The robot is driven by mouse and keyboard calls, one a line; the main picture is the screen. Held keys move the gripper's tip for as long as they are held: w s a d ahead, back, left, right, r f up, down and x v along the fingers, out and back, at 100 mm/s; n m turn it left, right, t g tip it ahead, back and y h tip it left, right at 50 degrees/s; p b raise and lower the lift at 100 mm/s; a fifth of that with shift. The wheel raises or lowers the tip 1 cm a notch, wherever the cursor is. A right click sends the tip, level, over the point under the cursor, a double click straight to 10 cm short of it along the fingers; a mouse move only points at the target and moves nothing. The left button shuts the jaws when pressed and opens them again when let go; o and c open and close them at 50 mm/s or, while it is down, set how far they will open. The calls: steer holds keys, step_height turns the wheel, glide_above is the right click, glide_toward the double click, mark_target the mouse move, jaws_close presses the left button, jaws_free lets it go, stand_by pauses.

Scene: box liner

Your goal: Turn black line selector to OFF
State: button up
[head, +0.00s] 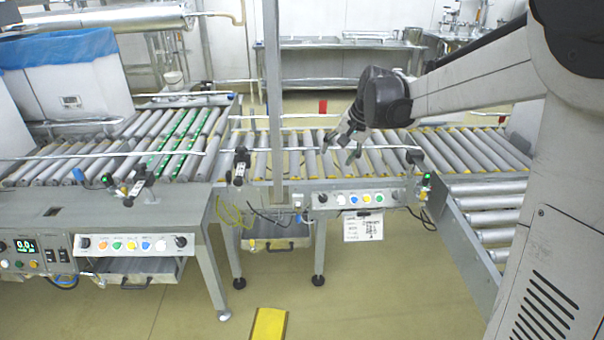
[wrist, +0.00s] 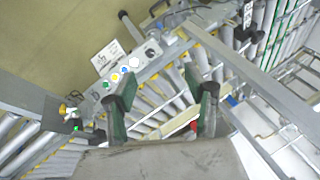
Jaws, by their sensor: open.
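A button panel (head: 352,198) is on the front of the middle conveyor, with a black selector knob (head: 322,198) at its left end. It also shows in the wrist view (wrist: 128,70), with a black knob (wrist: 150,52) at one end. A second panel (head: 132,245) on the left conveyor has black knobs at its left end (head: 84,243) and right end (head: 181,241). I cannot tell which knob is the line selector, nor read any knob's setting. My gripper (head: 341,151) is open and empty above the middle rollers, apart from the panels. Its two fingers (wrist: 160,96) are spread in the wrist view.
A white paper tag (head: 363,227) hangs below the middle panel. A grey post (head: 274,100) stands left of my gripper. Sensor brackets (head: 240,165) and rails line the conveyor edges. A control box (head: 30,252) is at far left. Floor in front is open around a yellow strip (head: 268,325).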

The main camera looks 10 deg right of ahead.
steer(key=w+d+f+m, duration=0.2)
steer(key=w+d+f, duration=0.2)
steer(key=w+f, duration=0.4)
steer(key=m+y+b, duration=0.1)
steer(key=y+b, duration=0.1)
glide_toward(325, 197)
steer(key=shift+g, duration=0.4)
steer(key=b+x, duration=0.1)
steer(key=x, duration=0.2)
steer(key=b+x, duration=0.1)
steer(key=x, duration=0.2)
steer(key=w+b+x, duration=0.1)
steer(key=x, duration=0.2)
steer(key=shift+a, duration=0.15)
steer(key=shift+c, duration=0.5)
steer(key=c, duration=1)
steer(key=shift+c, duration=0.2)
